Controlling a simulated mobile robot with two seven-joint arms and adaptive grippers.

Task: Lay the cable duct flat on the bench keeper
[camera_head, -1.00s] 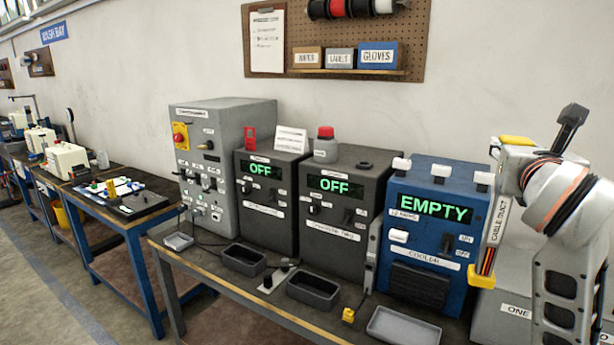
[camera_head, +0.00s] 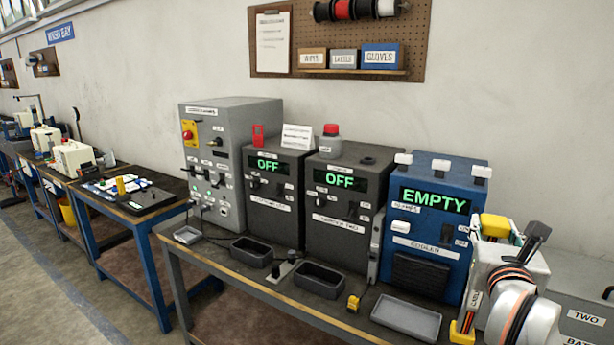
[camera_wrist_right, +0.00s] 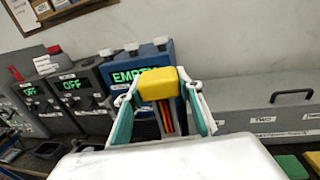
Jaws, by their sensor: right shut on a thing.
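The cable duct (camera_head: 473,300) is a narrow upright strip with a label, yellow ends and orange and dark lines. My right gripper (camera_wrist_right: 163,108) is shut on it, near its yellow top end, which shows between the fingers in the right wrist view. In the head view the duct stands in front of the right edge of the blue cooler (camera_head: 433,225). Its lower yellow end is low, near the bench (camera_head: 262,305); contact cannot be told. My wrist hides part of the duct. I cannot tell which part is the bench keeper. My left gripper is out of view.
A shallow grey tray (camera_head: 405,318) lies left of the duct's lower end. Dark bins (camera_head: 320,279), a small yellow part (camera_head: 352,303) and a switch block (camera_head: 280,272) line the bench front. Dark units reading OFF (camera_head: 340,200) stand behind. A grey case (camera_wrist_right: 265,105) is at right.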

